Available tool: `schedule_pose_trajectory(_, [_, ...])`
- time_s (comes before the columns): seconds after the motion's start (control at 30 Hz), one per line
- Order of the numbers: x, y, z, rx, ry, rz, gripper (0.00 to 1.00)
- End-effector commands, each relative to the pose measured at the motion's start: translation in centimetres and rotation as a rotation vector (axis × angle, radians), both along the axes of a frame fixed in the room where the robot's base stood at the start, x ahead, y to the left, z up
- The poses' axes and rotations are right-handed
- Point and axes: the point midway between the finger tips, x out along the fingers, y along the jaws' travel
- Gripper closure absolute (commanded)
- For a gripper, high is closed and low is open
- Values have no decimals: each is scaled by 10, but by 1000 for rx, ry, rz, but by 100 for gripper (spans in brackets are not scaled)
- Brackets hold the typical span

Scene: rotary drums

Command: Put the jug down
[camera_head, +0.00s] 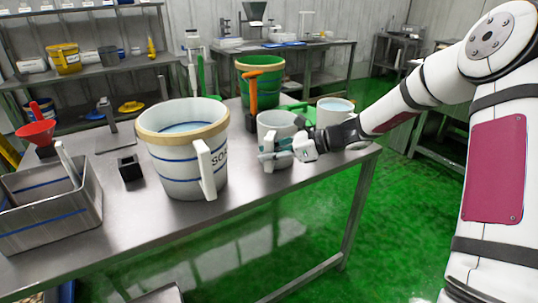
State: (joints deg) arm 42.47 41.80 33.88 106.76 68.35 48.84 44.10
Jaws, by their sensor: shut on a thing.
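A white jug (277,122) is at the right part of the steel table, beside the large bucket. The jug looks upright. Its base is close to the table top (240,205); I cannot tell whether it touches.
A large white bucket (165,165) with blue bands stands left of the jug. A second white jug (335,111) holding bluish liquid stands right behind my gripper. A green bucket (259,82) and an orange-handled tool (253,95) are behind. A steel bin (45,220) is at left.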

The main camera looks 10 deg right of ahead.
Motion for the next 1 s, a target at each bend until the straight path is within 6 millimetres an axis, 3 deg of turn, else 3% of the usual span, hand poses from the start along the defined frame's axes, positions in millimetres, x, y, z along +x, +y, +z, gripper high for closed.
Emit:
schedule_pose_trajectory(0.27, [1,0,0,1,-5,2,100])
schedule_pose_trajectory(0.3, [0,0,-2,0,0,0,74])
schedule_pose_trajectory(0.37, [0,0,-1,0,0,0,62])
schedule_pose_trajectory(0.73, [0,-1,2,-1,-1,-1,62])
schedule_pose_trajectory(1.0, [-18,-38,19,-2,-1,-5,62])
